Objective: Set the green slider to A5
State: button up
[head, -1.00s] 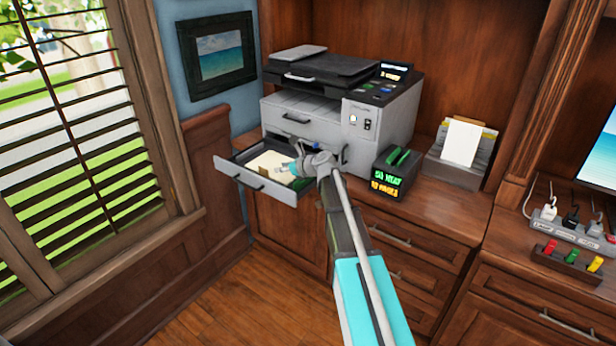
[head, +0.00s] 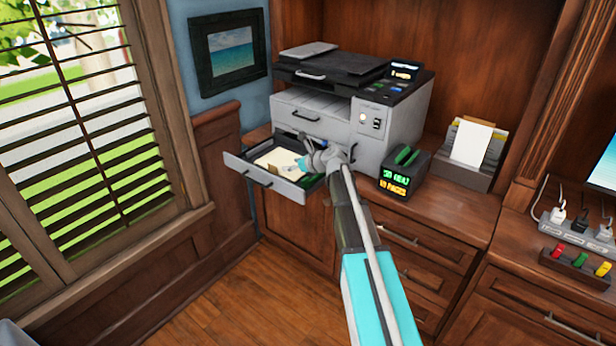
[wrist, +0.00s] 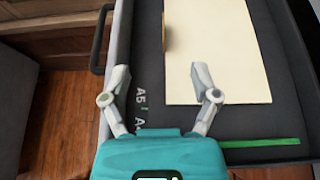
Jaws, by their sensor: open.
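The printer's paper tray (head: 262,179) is pulled open, with cream paper (head: 277,160) lying in it. The green slider (wrist: 262,143) shows in the wrist view as a thin green bar across the tray floor, below the paper's near edge and right of my gripper. Its left end is hidden behind my gripper. The A5 mark (wrist: 140,97) is printed on the tray floor at left, with a short green tick and a partly hidden second label near it. My gripper (wrist: 160,78) is open and empty over the tray; its right finger overlaps the paper in view.
The printer (head: 355,118) stands behind the tray. A small black box with a lit display (head: 400,180) sits right of my arm, and a paper holder (head: 472,155) stands farther right. A tan upright piece (wrist: 165,32) touches the paper's left edge. Floor is clear below the tray.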

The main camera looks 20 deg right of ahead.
aim_at(305, 179)
jog(key=shift+s+r+p, duration=0.25)
jog(key=shift+r+p, duration=0.3)
jog(key=shift+r, duration=0.05)
jog(key=s+d+r+g+h+p, duration=0.5)
jog(key=s+d+r+g+p, duration=0.1)
jog(key=p, duration=1)
jog(key=shift+s+d+r+g, duration=0.15)
jog(key=shift+s+r+g, duration=0.25)
jog(key=shift+s+r, duration=0.65)
jog(key=shift+s+f, duration=0.15)
jog(key=shift+f, duration=0.2)
jog(key=b+x, duration=1.2)
jog(key=x, duration=0.1)
jog(key=shift+f+b, duration=0.25)
jog(key=shift+b, duration=0.05)
grip_shut()
